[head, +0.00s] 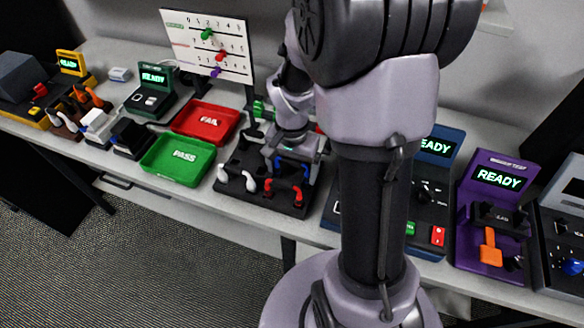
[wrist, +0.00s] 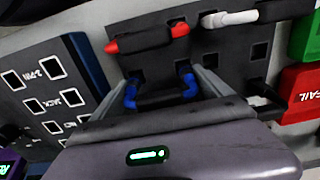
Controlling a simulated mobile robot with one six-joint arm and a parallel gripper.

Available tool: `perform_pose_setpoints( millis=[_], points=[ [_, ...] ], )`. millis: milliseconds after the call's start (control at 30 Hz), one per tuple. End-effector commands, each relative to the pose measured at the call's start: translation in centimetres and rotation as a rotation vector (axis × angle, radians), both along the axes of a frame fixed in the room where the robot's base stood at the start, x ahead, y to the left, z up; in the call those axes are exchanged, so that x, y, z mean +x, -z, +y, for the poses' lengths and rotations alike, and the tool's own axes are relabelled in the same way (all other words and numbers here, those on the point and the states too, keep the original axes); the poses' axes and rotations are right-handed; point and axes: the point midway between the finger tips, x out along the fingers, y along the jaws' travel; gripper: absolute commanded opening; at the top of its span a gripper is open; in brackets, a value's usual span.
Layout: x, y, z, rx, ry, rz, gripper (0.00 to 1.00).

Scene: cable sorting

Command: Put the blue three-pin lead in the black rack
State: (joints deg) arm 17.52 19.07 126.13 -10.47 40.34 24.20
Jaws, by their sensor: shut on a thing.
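The black rack (head: 240,165) stands on the bench in the middle of the head view and fills the top of the wrist view (wrist: 225,65), with square holes in its face. In the head view the blue lead (head: 278,163) shows just under my gripper (head: 291,166). I cannot tell whether its plugs sit in holes or hang just above them. Its pins are hidden.
A red lead (wrist: 180,29) and a white lead (wrist: 240,17) lie in the rack. A green PASS tray (head: 178,160) and red FAIL tray (head: 206,122) are to the left.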

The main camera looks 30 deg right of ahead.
Motion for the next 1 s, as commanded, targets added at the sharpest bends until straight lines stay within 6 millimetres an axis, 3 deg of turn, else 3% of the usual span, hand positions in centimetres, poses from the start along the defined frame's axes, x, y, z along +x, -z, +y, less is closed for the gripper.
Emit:
perform_pose_setpoints(
  millis=[1000],
  points=[
    [0.02, 0.72, -0.01, 0.000, 0.000, 0.000, 0.44]
  ],
)
